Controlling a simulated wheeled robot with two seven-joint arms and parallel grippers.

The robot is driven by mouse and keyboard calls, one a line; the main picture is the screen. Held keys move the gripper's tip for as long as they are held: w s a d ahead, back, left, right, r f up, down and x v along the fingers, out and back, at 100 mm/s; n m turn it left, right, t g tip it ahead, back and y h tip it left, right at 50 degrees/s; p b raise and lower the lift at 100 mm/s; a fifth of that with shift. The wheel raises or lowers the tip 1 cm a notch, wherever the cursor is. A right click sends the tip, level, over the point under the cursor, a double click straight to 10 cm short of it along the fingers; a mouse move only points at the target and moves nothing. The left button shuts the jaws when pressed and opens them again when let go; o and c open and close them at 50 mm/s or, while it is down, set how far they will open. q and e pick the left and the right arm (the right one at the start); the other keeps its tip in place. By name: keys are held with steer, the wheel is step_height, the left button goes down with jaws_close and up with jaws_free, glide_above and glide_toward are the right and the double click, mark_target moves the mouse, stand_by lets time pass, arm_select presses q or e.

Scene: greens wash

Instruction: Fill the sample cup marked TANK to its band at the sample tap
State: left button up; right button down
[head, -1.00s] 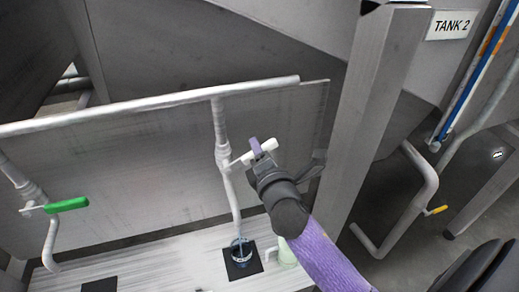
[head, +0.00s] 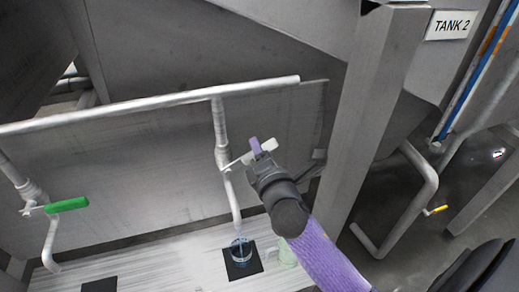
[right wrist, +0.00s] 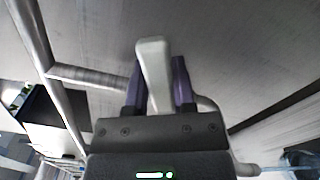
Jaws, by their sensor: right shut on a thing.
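The sample tap has a vertical pipe with a downward spout (head: 233,205) and a white lever handle (head: 268,145). My right gripper (head: 257,150) is shut on this handle. In the right wrist view the pale handle (right wrist: 153,70) stands between the two purple fingers (right wrist: 157,85). A clear cup (head: 240,249) with a bluish tint stands upright on a black pad (head: 243,268) under the spout. Its marking, band and liquid level are too small to read. My left gripper is not in view.
A second tap with a green lever (head: 67,205) is at the left, above another dark pad (head: 99,285). A pale green container (head: 287,257) stands right of the cup, partly behind my right arm. A grey post (head: 365,120) rises right of the arm, near a TANK 2 sign (head: 450,24).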

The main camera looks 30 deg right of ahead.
stand_by(0.4)
steer(key=f+m, duration=0.1)
steer(key=m, duration=0.1)
steer(key=f+m+b, duration=0.1)
steer(key=m, duration=0.1)
steer(key=f+m, duration=0.1)
steer(key=shift+s+d+f+m+b, duration=0.1)
steer(key=shift+d+f+m+b, duration=0.25)
steer(key=shift+d+f+m, duration=0.05)
steer(key=shift+c, duration=2.2)
jaws_free()
steer(key=v, duration=1)
steer(key=shift+b, duration=0.35)
